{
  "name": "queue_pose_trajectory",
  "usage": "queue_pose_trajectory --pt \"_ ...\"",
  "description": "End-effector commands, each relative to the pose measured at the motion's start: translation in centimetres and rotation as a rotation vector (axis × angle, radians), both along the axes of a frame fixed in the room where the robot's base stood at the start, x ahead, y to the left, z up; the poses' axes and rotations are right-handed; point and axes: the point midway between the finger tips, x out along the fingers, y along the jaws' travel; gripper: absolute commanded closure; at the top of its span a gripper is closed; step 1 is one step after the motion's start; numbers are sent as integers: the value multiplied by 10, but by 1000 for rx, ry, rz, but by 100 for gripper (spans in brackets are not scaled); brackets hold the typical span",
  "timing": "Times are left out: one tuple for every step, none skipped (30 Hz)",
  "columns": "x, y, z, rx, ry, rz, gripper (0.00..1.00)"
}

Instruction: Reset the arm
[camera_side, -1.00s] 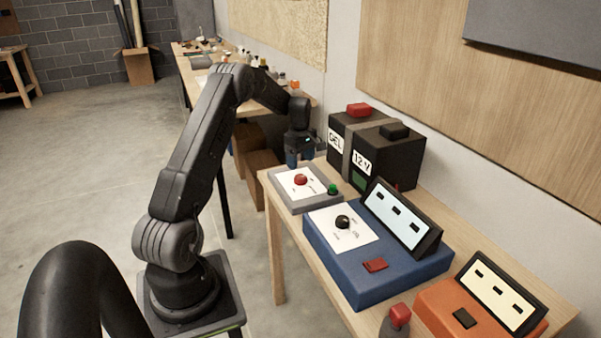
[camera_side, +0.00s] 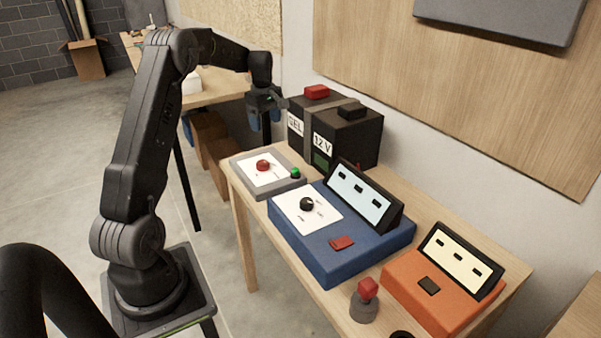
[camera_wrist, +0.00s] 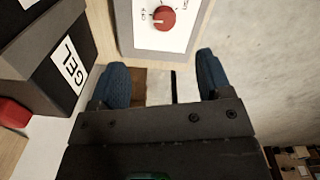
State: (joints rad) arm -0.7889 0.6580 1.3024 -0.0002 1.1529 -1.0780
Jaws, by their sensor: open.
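My gripper (camera_side: 264,118) is open and empty, with its blue fingers apart. It is in the air beyond the far end of the wooden bench, left of the black GEL 12V battery (camera_side: 335,135). In the wrist view, the gripper (camera_wrist: 165,80) points toward the grey box with a red knob (camera_wrist: 163,18), and nothing is between the fingers. In the side view that box (camera_side: 263,192) has a white panel, the red knob and a green button. My arm reaches up from its stand and bends over toward the bench.
A blue box (camera_side: 340,262) with a black knob and tilted display sits mid-bench. An orange box (camera_side: 430,300) and a red-topped stop button (camera_side: 365,300) are nearer. A second table (camera_side: 215,88) stands behind. The floor (camera_side: 60,190) at left is clear.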

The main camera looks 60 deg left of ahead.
Motion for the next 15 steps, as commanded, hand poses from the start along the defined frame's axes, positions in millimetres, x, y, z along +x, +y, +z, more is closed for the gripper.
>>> queue_pose_trajectory --pt "5 -22 18 17 -16 -73 28" --pt "6 -36 28 26 -25 -124 28" --pt "8 -56 42 41 -37 -197 28" --pt "7 -72 52 53 -46 -255 28" --pt "6 -89 61 65 -55 -314 28" --pt "4 -110 73 80 -67 -394 28" --pt "1 -126 80 92 -77 -453 28" --pt "-2 -142 88 105 -87 -512 28" --pt "-8 -162 97 120 -97 -588 28" --pt "-13 -178 104 133 -107 -647 28" --pt "-18 -192 109 147 -117 -704 28" --pt "-27 -212 116 163 -129 -782 28" --pt "-34 -226 120 177 -138 -839 28" --pt "-42 -239 124 191 -148 -896 28" --pt "-53 -257 128 209 -161 -972 28"
